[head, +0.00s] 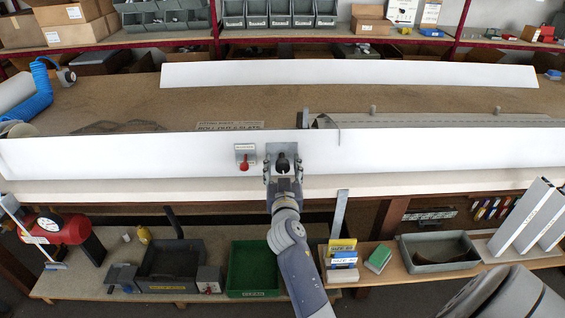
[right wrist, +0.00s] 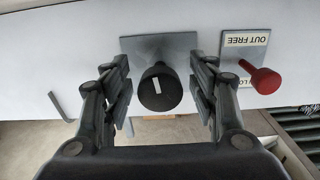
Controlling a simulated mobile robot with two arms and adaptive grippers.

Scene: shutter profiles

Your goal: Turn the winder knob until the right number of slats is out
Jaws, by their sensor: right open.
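The black winder knob (head: 283,163) sits on a grey plate on the front of the white bench rail. In the right wrist view the knob (right wrist: 160,88) has a white mark on its face. My right gripper (head: 283,170) is open, with one finger on each side of the knob; I cannot tell if they touch it. Grey slats (head: 425,121) lie on the bench top at the right, behind the rail, which hides their front. A sign (head: 230,126) about rolling out slats lies behind the rail; its number is too small to read surely. My left gripper is not in view.
A red lever (head: 244,164) stands just left of the knob; its label (right wrist: 245,42) reads "OUT FREE" in part. A long white panel (head: 350,74) lies at the back. A green bin (head: 252,268) and grey trays stand on the lower shelf. The bench middle is clear.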

